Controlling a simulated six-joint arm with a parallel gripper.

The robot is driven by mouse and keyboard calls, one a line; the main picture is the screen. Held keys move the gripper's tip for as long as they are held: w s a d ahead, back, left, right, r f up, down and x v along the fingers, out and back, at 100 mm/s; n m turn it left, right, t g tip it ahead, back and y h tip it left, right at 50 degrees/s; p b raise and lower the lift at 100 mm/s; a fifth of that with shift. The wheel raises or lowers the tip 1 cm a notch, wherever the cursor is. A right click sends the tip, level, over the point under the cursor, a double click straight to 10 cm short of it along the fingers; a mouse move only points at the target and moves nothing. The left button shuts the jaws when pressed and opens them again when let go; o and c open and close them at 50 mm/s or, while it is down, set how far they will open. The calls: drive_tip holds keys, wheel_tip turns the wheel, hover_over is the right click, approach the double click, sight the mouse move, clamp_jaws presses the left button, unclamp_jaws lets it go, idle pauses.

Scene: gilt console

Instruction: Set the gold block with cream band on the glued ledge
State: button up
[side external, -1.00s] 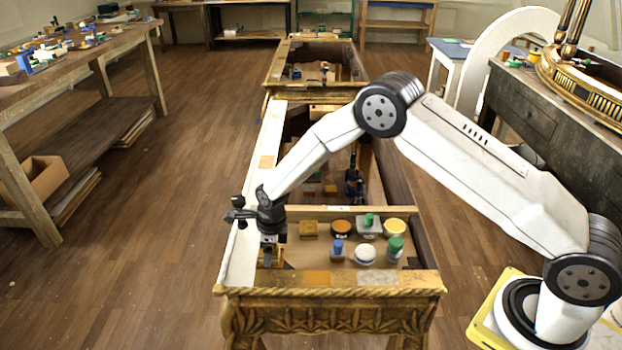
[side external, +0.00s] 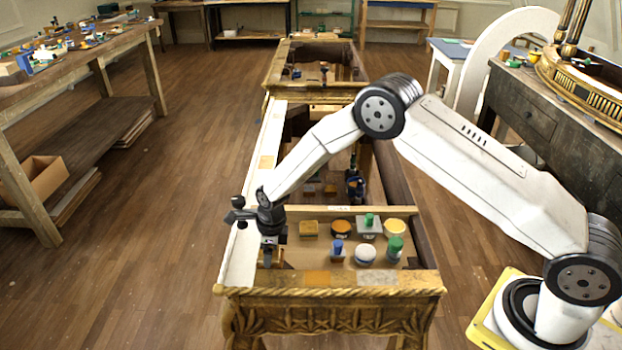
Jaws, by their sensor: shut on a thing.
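My gripper (side external: 271,262) points down at the left end of the front compartment of the gilt console. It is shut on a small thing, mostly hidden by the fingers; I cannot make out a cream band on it. I cannot tell whether this thing touches the surface below. A gold block (side external: 309,229) sits to the right of my gripper, among the small pieces in the compartment. A pale ledge (side external: 240,262) runs along the console's left side, next to my gripper. The front ledge (side external: 340,279) carries an orange patch and a grey patch. I cannot tell which ledge is glued.
Near my gripper stand a blue-topped piece (side external: 337,250), a white round knob (side external: 365,254), a green-topped piece (side external: 394,249) and a yellow-topped round piece (side external: 394,228). A wooden crossbar (side external: 340,211) lies behind them. A dark upright object (side external: 354,183) stands in the compartment beyond.

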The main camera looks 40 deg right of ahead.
drive_tip(key=o, duration=1.2)
drive_tip(key=shift+c, duration=0.2)
drive_tip(key=shift+r, duration=0.15)
drive_tip(key=shift+s+d+r, duration=0.1)
drive_tip(key=shift+r, duration=1.15)
drive_tip(key=shift+s+d+r, duration=0.15)
drive_tip(key=shift+r, duration=1.1)
drive_tip(key=shift+s+d+r, duration=0.1)
drive_tip(key=shift+r, duration=1.15)
drive_tip(key=shift+s+d+r+n, duration=0.4)
drive_tip(key=shift+r+n, duration=0.2)
drive_tip(key=shift+n, duration=0.2)
drive_tip(key=s+d+r+n, duration=0.3)
drive_tip(key=s+n, duration=0.4)
drive_tip(key=n, duration=0.1)
drive_tip(key=s+d+r+n+t, duration=0.1)
drive_tip(key=s+d+r+n, duration=0.2)
drive_tip(key=s+n, duration=0.5)
drive_tip(key=s+d+r+n+h, duration=0.1)
drive_tip(key=s+d+r+n, duration=0.2)
drive_tip(key=s+n, duration=0.5)
drive_tip(key=shift+d+n+t, duration=0.3)
drive_tip(key=shift+n, duration=0.4)
